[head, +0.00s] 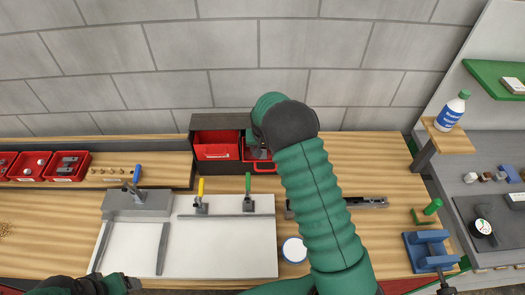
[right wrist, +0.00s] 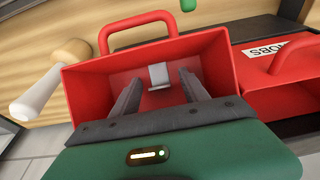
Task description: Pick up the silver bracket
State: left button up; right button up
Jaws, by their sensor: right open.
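The silver bracket (right wrist: 158,76) is a small pale metal piece inside an open red bin (right wrist: 85,90), against its inner wall. In the right wrist view my right gripper (right wrist: 160,92) is open, with its two dark fingers reaching into the bin on either side of the bracket's line. No contact with the bracket is visible. In the head view the right gripper (head: 259,152) is over the same red bin (head: 265,168), and my arm hides the bracket. My left gripper (head: 118,284) is at the bottom left edge, and its jaws cannot be made out.
A second red bin (head: 216,151) sits beside it in a dark rack (head: 205,122). A white board (head: 225,250) with clamps lies front left. A white bottle (head: 450,113) stands on a wooden shelf.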

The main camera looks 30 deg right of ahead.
jog(key=shift+s+r, duration=0.1)
grip_shut()
dwell(0.3)
